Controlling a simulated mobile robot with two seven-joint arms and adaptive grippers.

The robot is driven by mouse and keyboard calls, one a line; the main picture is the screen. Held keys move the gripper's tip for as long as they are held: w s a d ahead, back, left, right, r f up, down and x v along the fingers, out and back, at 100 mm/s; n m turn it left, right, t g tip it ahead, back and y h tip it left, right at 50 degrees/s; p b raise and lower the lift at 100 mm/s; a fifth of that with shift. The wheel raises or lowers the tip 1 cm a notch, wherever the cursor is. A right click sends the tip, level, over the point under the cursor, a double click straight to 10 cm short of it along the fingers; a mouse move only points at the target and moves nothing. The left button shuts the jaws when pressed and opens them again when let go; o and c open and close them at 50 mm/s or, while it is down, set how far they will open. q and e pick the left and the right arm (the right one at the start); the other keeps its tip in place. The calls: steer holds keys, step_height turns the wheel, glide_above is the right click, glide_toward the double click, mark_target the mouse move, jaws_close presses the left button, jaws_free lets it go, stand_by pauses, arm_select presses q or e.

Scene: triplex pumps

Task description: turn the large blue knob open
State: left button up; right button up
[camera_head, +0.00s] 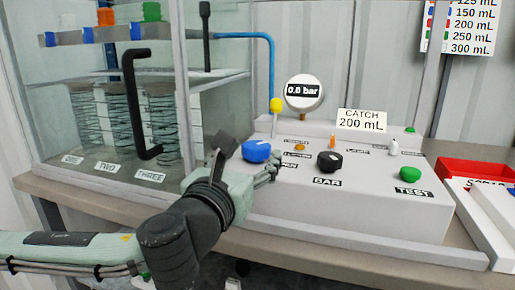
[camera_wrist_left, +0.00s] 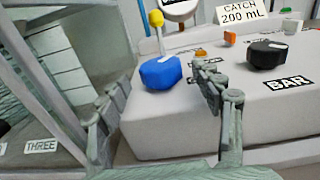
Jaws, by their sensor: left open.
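The large blue knob (camera_head: 257,151) sits on the top of the light grey console (camera_head: 335,205), near its left end. It also shows in the left wrist view (camera_wrist_left: 160,73), with a pale mark on its top. My left gripper (camera_head: 248,158) is at the console's front left, close to the knob. In the left wrist view its open fingers (camera_wrist_left: 158,100) stand apart, one left of the knob and one right of it, with the knob beyond and between them. I cannot tell whether a finger touches the knob. My right gripper is not in view.
A yellow-tipped lever (camera_head: 276,105) stands behind the knob. A black BAR knob (camera_head: 329,161), a green TEST knob (camera_head: 410,173) and a gauge (camera_head: 304,91) reading 0.0 bar are on the console. A glass case with a black handle (camera_head: 128,100) stands left. A red bin (camera_head: 480,170) is at right.

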mark_target(252, 155)
arm_select(q)
steer(key=x, duration=0.2)
steer(key=shift+w+d, duration=0.1)
steer(key=shift+w, duration=0.2)
steer(key=shift+w+d, duration=0.2)
steer(key=shift+w, duration=0.3)
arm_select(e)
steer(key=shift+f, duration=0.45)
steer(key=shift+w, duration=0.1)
